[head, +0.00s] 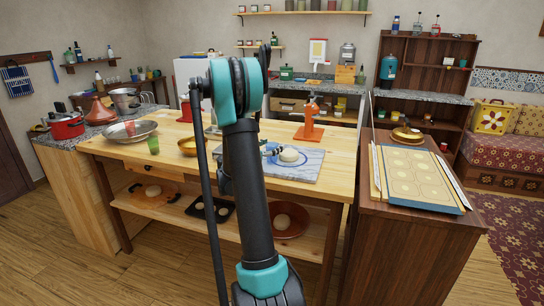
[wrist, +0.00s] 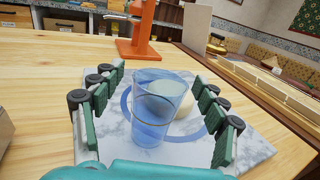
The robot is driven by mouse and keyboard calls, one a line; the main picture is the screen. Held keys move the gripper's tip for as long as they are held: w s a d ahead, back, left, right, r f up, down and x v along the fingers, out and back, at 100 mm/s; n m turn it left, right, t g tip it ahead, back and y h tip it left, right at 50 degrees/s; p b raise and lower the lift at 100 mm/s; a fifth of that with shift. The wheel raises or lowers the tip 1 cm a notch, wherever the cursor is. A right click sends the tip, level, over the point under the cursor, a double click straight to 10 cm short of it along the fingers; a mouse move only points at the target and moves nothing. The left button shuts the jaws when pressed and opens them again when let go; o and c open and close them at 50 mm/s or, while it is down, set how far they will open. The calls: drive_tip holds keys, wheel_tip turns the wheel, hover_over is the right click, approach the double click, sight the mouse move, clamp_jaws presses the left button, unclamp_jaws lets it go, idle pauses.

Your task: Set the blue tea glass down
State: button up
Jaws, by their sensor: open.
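The blue tea glass (wrist: 160,112) is clear, tinted blue and upright in the wrist view. It appears to stand on the marble board (wrist: 255,150), over its blue ring, though contact at its base is hard to confirm. My gripper (wrist: 158,105) is open, with its green-padded fingers on both sides of the glass and visible gaps between. In the head view my gripper (head: 272,151) is over the left part of the marble board (head: 305,170), partly hidden by my arm. The glass cannot be made out clearly there.
A pale dough ball (wrist: 188,104) sits just behind the glass. An orange stand (wrist: 140,30) rises beyond the board. In the head view, a green glass (head: 153,145) and a metal tray (head: 130,132) are at the left. A dark wooden cabinet (head: 400,220) borders the right side.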

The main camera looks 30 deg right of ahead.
drive_tip(key=shift+d, duration=0.1)
drive_tip(key=shift+c, duration=0.5)
drive_tip(key=c, duration=1.3)
drive_tip(key=shift+r, duration=0.1)
